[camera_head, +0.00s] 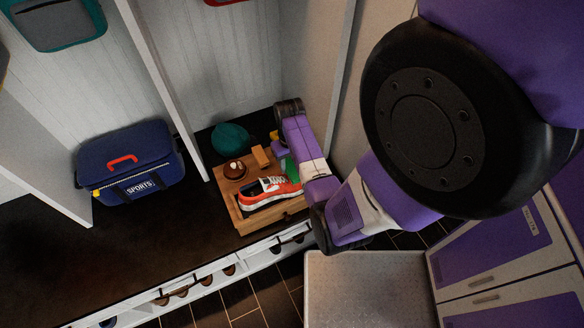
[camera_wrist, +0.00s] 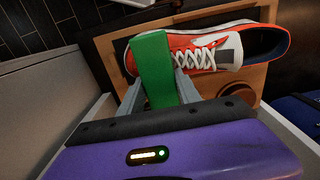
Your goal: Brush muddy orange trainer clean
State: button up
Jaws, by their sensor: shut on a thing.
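The orange trainer (camera_head: 268,192) with white laces and a pale sole rests on a wooden board (camera_head: 243,222). It also shows in the wrist view (camera_wrist: 243,38), its toe end beside my gripper. My gripper (camera_wrist: 162,88) is shut on a green block-shaped thing, likely the brush (camera_wrist: 152,62). The green brush lies across or right against the trainer's toe end; I cannot tell whether they touch. Its bristles are hidden. In the head view, a bit of green (camera_head: 289,168) shows beside my arm. No mud is clearly visible on the trainer's visible side.
A brown round thing (camera_head: 235,170) and a small wooden block (camera_head: 261,157) sit on the board behind the trainer. A teal rounded thing (camera_head: 231,138) lies behind. A blue sports bag (camera_head: 130,163) stands left on the dark bench. Upright partitions (camera_head: 165,80) flank this bay.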

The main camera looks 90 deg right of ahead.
aim_at(294, 171)
dwell(0.4)
jog(key=shift+s+a+r+p, duration=0.15)
jog(key=shift+s+a+p, duration=0.15)
jog(key=shift+a+p, duration=0.35)
jog(key=shift+s+a+r+p, duration=0.1)
jog(key=shift+s+a+p, duration=0.2)
jog(key=shift+a+p, duration=0.35)
jog(key=shift+s+a+f+p, duration=0.1)
jog(key=shift+s+a+p, duration=0.1)
jog(key=shift+a+p, duration=0.1)
jog(key=shift+f, duration=0.15)
jog(key=shift+d, duration=0.1)
jog(key=shift+w+d, duration=0.1)
jog(key=shift+w+d+b, duration=0.25)
jog(key=shift+w+d, duration=0.15)
jog(key=shift+d, duration=0.35)
jog(key=shift+w+d+b, duration=0.25)
jog(key=shift+w+d, duration=0.1)
jog(key=shift+d, duration=0.4)
